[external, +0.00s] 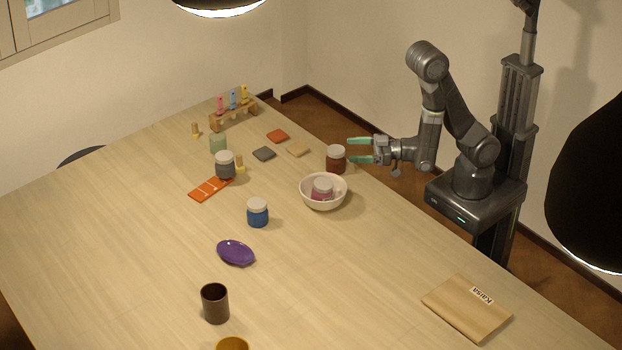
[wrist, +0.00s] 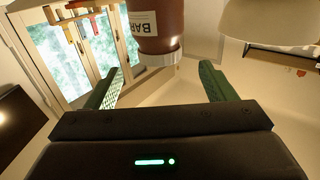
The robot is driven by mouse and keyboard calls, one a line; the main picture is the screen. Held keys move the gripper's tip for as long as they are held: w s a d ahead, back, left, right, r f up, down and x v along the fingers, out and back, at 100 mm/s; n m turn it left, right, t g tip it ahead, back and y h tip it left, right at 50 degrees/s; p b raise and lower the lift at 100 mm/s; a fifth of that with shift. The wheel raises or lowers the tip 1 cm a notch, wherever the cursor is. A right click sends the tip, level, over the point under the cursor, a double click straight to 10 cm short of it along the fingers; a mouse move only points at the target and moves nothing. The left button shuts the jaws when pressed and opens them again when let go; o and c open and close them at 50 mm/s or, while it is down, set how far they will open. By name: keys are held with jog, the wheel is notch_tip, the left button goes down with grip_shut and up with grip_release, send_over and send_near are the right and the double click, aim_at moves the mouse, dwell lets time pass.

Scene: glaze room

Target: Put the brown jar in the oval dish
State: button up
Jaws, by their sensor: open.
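The brown jar (external: 336,164) with a pale lid stands upright near the table's right edge, just behind the white bowl. My gripper (external: 357,150) is open and empty beside it, its green fingers pointing left towards the jar's upper part. In the wrist view the brown jar (wrist: 157,22), with a white label and its lid downward in the picture, shows ahead between the spread fingers of my gripper (wrist: 160,82). No contact is visible. The oval dish (external: 235,253) is purple, shallow and empty, and lies on the table left of the middle.
The white bowl (external: 323,203) holds a pink jar (external: 322,188). A blue jar (external: 257,213) stands between bowl and dish. A dark cup (external: 214,303) stands in front of the dish.

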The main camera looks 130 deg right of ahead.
aim_at(341, 149)
jog(key=p+x, duration=0.1)
jog(key=x, duration=0.4)
jog(key=shift+p, duration=0.35)
grip_shut()
jog(key=shift+r, duration=0.15)
jog(key=shift+r, duration=4.9)
jog(key=w+a+r+n+t+y, duration=0.1)
jog(key=w+a+n+y, duration=0.3)
jog(key=a, duration=0.9)
jog(key=w+a+r+n+t+y, duration=0.1)
jog(key=w+a+n+t+y, duration=0.2)
jog(key=w+a+y, duration=0.4)
jog(key=w+a, duration=0.4)
jog(key=a, duration=0.2)
jog(key=shift+a+r+n, duration=0.3)
jog(key=shift+r+n, duration=0.1)
